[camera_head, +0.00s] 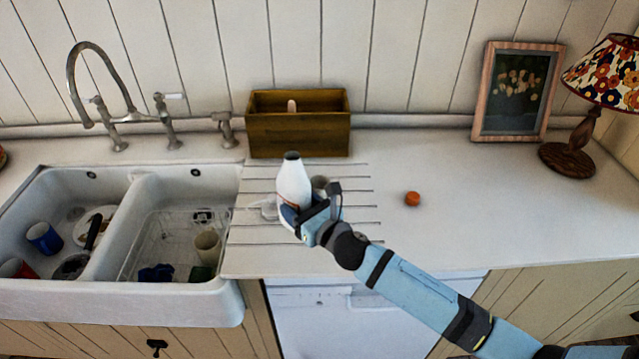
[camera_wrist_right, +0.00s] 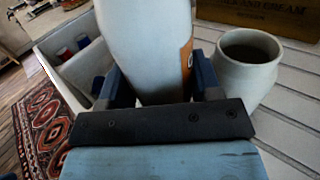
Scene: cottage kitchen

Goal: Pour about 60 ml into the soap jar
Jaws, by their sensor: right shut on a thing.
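A white bottle (camera_head: 293,182) with a dark top stands close to upright on the left of the ribbed drainer area; an orange-brown label edge shows in the right wrist view (camera_wrist_right: 145,45). My right gripper (camera_head: 298,214) is shut around its body, one finger on each side. I cannot tell whether its base touches the counter. The pale soap jar (camera_wrist_right: 245,75) is open-mouthed and stands just right of the bottle, apart from the fingers. In the head view the jar (camera_head: 320,183) is partly hidden behind my gripper. Its contents are too dark to read. My left gripper is out of view.
A wooden crate (camera_head: 298,136) stands behind the jar. A small clear item (camera_head: 269,208) lies left of the bottle. An orange round thing (camera_head: 412,199) lies to the right. The double sink (camera_head: 225,300) holds dishes. A picture frame (camera_head: 484,105) and lamp (camera_head: 568,160) stand far right.

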